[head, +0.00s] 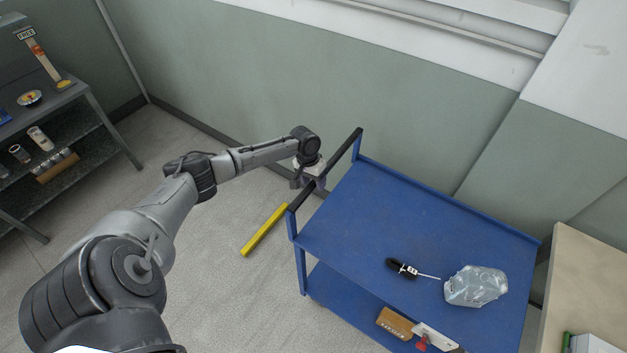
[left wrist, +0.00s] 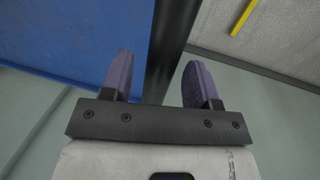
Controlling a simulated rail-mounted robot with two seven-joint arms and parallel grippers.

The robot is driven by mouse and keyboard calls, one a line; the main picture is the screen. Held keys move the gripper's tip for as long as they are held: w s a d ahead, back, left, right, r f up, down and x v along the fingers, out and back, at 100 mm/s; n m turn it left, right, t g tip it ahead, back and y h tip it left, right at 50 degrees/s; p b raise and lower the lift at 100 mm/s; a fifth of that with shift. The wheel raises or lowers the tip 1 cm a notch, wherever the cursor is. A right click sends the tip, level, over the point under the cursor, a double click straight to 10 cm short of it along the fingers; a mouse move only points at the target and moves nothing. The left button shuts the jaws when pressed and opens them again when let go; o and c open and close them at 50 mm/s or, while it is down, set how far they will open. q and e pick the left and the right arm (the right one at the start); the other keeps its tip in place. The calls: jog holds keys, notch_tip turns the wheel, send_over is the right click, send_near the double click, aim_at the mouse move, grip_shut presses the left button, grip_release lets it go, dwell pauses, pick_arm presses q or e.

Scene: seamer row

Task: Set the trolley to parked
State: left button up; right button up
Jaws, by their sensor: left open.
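The blue trolley (head: 370,215) stands near the wall, with a black push handle (head: 345,148) along its left end. My left gripper (head: 314,182) is at the handle, partly hidden by its own wrist and the bar. In the left wrist view, the two purple fingers of my left gripper (left wrist: 157,66) are open. The black handle (left wrist: 170,40) runs through the gap between them, and I see no grip on it. The blue trolley top (left wrist: 70,40) fills the left of that view. My right gripper is not in view.
A yellow floor strip (head: 264,230) lies left of the trolley. A screwdriver (head: 402,268) and a clear plastic container (head: 474,286) are on the trolley top. A brown box (head: 395,323) is on its lower shelf. A dark shelf unit (head: 60,110) stands far left; floor between is clear.

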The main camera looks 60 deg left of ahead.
pick_arm(q)
jog(key=shift+c, duration=0.2)
grip_shut()
dwell(0.3)
